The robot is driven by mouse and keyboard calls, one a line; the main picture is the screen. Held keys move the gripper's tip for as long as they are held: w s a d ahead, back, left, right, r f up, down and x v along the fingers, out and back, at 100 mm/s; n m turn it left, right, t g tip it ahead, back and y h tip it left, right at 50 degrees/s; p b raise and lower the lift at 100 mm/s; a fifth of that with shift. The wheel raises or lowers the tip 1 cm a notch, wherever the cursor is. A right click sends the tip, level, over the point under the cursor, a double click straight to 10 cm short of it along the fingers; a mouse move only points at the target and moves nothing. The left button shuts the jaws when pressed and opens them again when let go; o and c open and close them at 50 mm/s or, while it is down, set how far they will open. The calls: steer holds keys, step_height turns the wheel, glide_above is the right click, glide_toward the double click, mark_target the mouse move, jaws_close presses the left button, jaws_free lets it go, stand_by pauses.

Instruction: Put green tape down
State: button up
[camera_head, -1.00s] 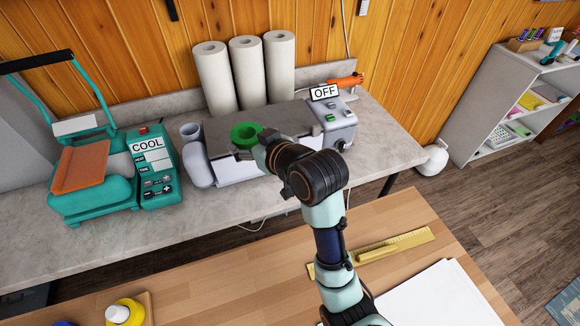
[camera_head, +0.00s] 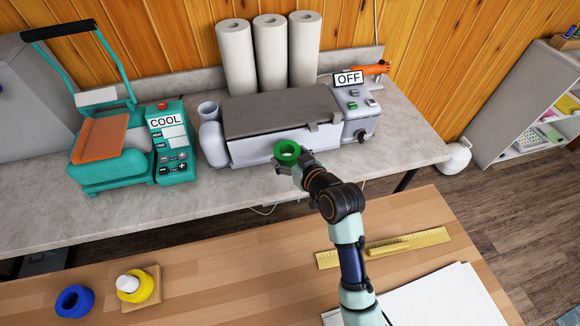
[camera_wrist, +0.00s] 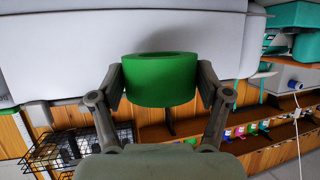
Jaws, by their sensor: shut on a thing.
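The green tape (camera_head: 287,151) is a thick ring held in my gripper (camera_head: 284,165), in front of the grey machine with the OFF sign. In the wrist view the green tape (camera_wrist: 160,80) sits between both fingers of my gripper (camera_wrist: 161,84), which press on its left and right sides. The tape appears held in the air near the front edge of the grey counter; its exact height is hard to tell.
The grey machine (camera_head: 265,152) fills the counter behind the tape. A teal press (camera_head: 110,168) stands left. The wooden table (camera_head: 215,275) in front holds a blue tape (camera_head: 74,301), a yellow tape (camera_head: 134,287), a ruler (camera_head: 425,238) and white paper (camera_head: 440,296). Its middle left is clear.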

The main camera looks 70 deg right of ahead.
steer(key=shift+f, duration=2.25)
steer(key=shift+f+b, duration=0.5)
steer(key=shift+f, duration=0.15)
steer(key=o, duration=1.4)
